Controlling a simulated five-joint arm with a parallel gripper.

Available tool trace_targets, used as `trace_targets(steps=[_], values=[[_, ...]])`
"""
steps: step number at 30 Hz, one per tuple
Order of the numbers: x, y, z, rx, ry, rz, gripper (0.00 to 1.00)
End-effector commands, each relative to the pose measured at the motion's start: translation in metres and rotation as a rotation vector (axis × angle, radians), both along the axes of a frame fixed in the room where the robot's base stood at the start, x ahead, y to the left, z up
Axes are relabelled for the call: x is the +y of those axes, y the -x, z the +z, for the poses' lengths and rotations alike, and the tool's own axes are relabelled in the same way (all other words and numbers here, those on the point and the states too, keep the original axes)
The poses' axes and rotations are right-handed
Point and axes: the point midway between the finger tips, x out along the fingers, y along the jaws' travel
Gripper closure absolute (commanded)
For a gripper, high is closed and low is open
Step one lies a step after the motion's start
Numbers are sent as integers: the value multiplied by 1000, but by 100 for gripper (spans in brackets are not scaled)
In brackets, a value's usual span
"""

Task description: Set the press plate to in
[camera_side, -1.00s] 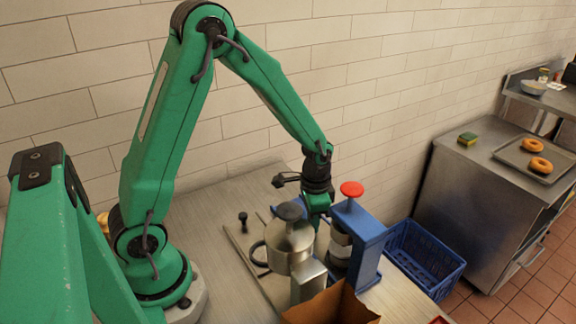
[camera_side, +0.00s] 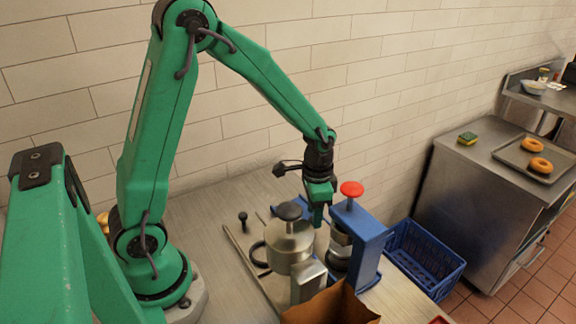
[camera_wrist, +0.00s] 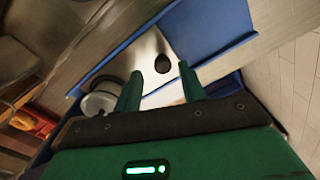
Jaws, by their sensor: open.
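In the wrist view a bare metal plate (camera_wrist: 142,52) with a dark knob (camera_wrist: 163,64) lies between blue walls. It looks like the press plate, though I cannot tell how far in it sits. My gripper (camera_wrist: 158,72) is open, its two green fingers apart, with the knob showing between and beyond their tips. I see no contact. In the side view my gripper (camera_side: 318,214) points down behind the metal kettle (camera_side: 290,246), just left of the blue frame (camera_side: 366,245) with the red knob (camera_side: 351,188). The kettle and frame hide the plate there.
The kettle's black-knobbed lid stands close to my gripper. A cardboard box (camera_side: 330,306) is in front. A blue crate (camera_side: 425,255) sits right of the table. A steel counter (camera_side: 470,215) holds a sponge (camera_side: 467,138) and a tray with two bagels. The tiled wall is behind.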

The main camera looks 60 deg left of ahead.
Motion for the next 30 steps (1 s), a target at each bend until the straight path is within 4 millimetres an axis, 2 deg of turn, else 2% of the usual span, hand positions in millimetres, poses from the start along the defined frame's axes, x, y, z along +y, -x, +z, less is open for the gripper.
trace_targets(steps=[6, 12, 30], values=[[-1, -1, 28, -6, 0, -2, 59], [-1, -1, 43, -3, 0, -2, 59], [-1, 2, 53, -16, 0, 7, 59]])
